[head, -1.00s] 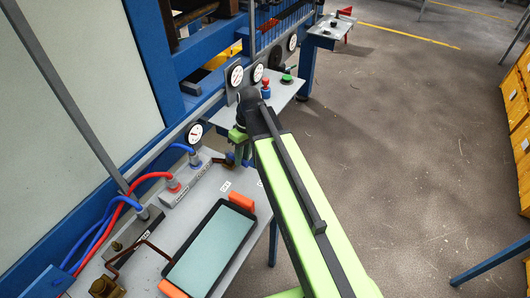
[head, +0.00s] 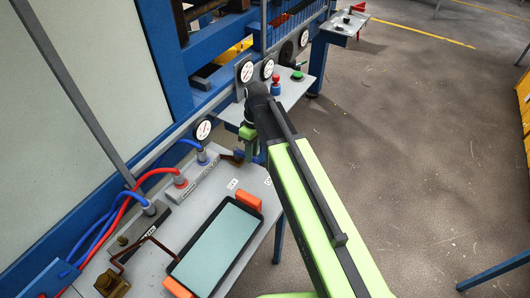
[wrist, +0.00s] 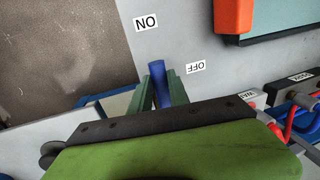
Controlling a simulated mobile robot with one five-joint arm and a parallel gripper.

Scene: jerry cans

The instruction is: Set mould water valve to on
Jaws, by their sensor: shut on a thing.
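The mould water valve's blue handle (wrist: 159,88) stands between my gripper's two green fingers in the wrist view. My gripper (wrist: 160,92) is shut on it. The white ON label (wrist: 146,22) lies above the handle to the left, and the OFF label (wrist: 196,67) lies to its right. The handle's free end points up the picture, between the two labels. The valve body is hidden behind my gripper. In the head view my gripper (head: 250,150) is low over the bench's far right part, and the two labels are small there.
A tablet with orange corners (head: 222,242) lies on the grey bench (head: 200,205). Blue and red hoses (head: 130,200) run to fittings on the left. Open floor (head: 410,130) lies to the right.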

